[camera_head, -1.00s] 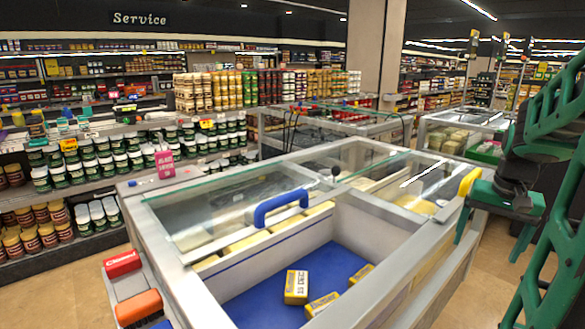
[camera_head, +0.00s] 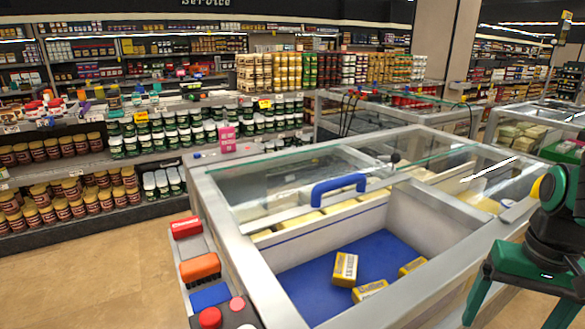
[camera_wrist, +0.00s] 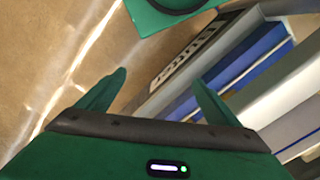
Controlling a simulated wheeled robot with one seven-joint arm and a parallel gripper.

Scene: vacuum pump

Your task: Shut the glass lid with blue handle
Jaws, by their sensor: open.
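The freezer (camera_head: 228,238) stands in the middle of the head view. Its glass lid (camera_head: 275,190) lies over the far part, and its blue handle (camera_head: 338,188) is along the near edge. The near compartment, with a blue floor (camera_head: 310,270), is uncovered. My gripper (camera_wrist: 158,85) is open and empty in the wrist view, pointing at the tan floor beside a grey and blue cabinet side. In the head view the green gripper body is at the lower right, beside the freezer's right end and well away from the handle. Its fingertips are partly cut off there.
Yellow packets (camera_head: 345,268) lie in the uncovered compartment. A side shelf (camera_head: 205,290) with red, orange and blue items runs along the freezer's left side. Stocked shelves (camera_head: 110,160) stand behind. Tan floor (camera_head: 90,280) is clear at the lower left.

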